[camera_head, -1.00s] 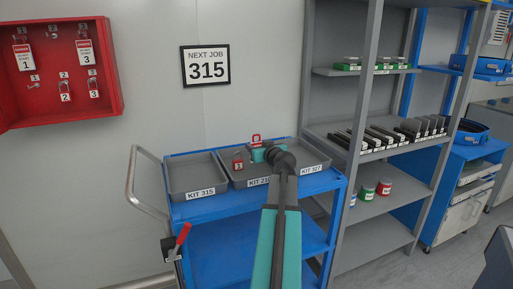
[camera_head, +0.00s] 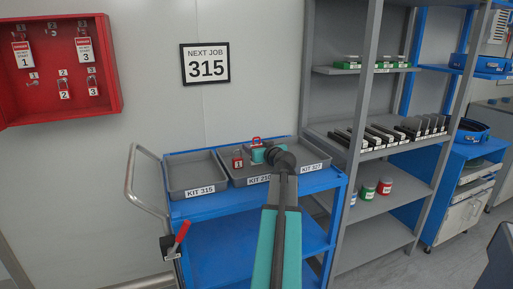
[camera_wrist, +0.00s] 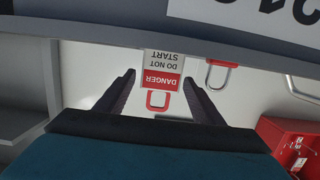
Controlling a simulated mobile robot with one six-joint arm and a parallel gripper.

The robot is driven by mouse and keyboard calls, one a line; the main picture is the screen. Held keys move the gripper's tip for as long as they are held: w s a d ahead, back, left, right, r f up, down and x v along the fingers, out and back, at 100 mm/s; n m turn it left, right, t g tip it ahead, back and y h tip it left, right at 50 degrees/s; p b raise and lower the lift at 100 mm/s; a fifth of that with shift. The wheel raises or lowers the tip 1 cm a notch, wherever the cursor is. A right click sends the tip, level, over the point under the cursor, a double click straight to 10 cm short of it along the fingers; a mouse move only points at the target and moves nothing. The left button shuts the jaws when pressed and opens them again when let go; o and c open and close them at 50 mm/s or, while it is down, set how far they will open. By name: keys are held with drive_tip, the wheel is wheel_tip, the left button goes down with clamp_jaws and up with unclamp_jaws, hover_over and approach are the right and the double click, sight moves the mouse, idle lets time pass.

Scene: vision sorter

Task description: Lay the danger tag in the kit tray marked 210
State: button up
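The danger tag (camera_wrist: 163,72), white with a red DANGER band and a red loop, shows upside down between my fingers in the wrist view. Its far part is cut off at the grey tray wall. In the head view a small red piece (camera_head: 256,140) shows just behind my gripper (camera_head: 268,154). My gripper (camera_wrist: 160,78) looks open in the wrist view, its fingers on either side of the tag with a gap visible. It is over the middle tray, KIT 210 (camera_head: 257,180), its label partly covered by my arm; part of that label (camera_wrist: 285,12) shows close in the wrist view.
A red padlock marked 1 (camera_head: 237,162) is in the middle tray. Trays KIT 315 (camera_head: 199,193) and KIT 327 (camera_head: 313,167) stand on either side on the blue cart (camera_head: 190,212). A red lock cabinet (camera_head: 112,85) hangs at left; a grey shelf (camera_head: 345,72) stands at right.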

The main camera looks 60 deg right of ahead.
drive_tip(key=shift+r, duration=0.15)
drive_tip(key=shift+r+p, duration=0.5)
drive_tip(key=shift+p, duration=0.4)
drive_tip(key=v, duration=1.2)
drive_tip(key=shift+b, duration=0.35)
drive_tip(key=shift+s+f, duration=0.1)
drive_tip(key=shift+s, duration=0.05)
